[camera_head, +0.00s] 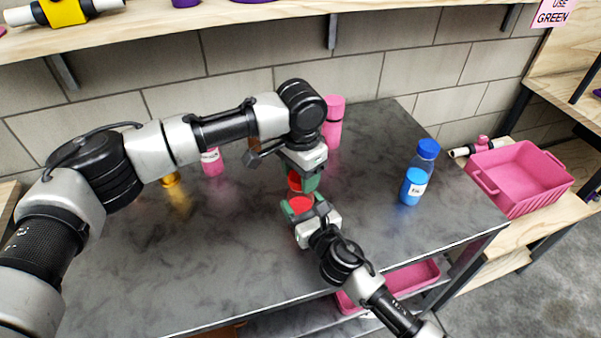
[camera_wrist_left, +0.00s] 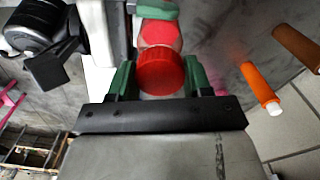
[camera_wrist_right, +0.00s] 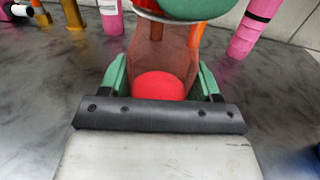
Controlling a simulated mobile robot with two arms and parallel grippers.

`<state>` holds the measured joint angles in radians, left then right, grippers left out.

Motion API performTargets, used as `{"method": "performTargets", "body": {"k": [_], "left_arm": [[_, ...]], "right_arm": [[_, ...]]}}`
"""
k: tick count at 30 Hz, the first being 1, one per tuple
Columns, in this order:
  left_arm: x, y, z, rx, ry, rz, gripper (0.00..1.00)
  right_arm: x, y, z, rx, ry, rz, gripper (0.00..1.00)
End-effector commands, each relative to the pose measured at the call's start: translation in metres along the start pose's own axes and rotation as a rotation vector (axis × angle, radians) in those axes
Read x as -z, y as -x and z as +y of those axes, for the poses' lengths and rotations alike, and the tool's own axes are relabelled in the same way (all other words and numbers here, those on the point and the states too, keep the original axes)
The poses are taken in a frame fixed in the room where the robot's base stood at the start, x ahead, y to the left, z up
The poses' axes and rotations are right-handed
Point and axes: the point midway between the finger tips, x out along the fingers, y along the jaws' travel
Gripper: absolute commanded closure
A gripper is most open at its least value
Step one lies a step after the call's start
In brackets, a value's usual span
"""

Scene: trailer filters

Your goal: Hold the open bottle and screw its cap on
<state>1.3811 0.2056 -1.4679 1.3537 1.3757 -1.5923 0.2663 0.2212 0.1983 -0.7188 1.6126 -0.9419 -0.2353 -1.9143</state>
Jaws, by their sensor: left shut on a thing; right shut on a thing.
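My left gripper (camera_head: 306,180) is shut on a red ribbed cap (camera_wrist_left: 160,74), which sits between its green fingers. My right gripper (camera_head: 304,212) is shut on a see-through bottle (camera_wrist_right: 158,57) with a red part (camera_wrist_right: 162,86) low between the fingers. Red also shows between the right fingers in the head view (camera_head: 300,203). The two grippers are close together over the table, the left one just behind the right one. In the left wrist view the cap overlaps the bottle (camera_wrist_left: 160,34). I cannot tell whether they touch.
On the dark table (camera_head: 240,260) stand a blue bottle (camera_head: 415,180) at the right, a pink bottle (camera_head: 333,122) at the back, and a smaller pink bottle (camera_head: 212,162) and a yellow item (camera_head: 171,180) at the left. A pink crate (camera_head: 520,205) is beyond the right edge.

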Motion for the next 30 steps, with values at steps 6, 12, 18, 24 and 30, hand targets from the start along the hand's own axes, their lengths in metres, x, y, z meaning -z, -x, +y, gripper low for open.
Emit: {"method": "performTargets", "body": {"k": [6,12,18,24,30], "left_arm": [[0.000,0.000,0.000,0.000,-0.001,0.000,0.23],[0.000,0.000,0.000,0.000,-0.001,0.000,0.20],[0.001,0.009,0.000,0.001,-0.001,0.001,0.20],[0.001,0.045,0.000,0.001,-0.002,0.004,0.20],[0.001,0.087,0.000,0.001,-0.001,0.002,0.20]], "right_arm": [[0.000,0.000,0.000,0.000,0.000,0.001,1.00],[0.000,0.000,0.000,0.000,0.000,0.001,1.00],[0.000,0.000,0.000,0.000,0.000,0.001,1.00],[0.000,0.000,0.000,0.000,0.000,0.001,1.00],[0.001,0.000,0.000,0.000,0.000,0.001,1.00]]}}
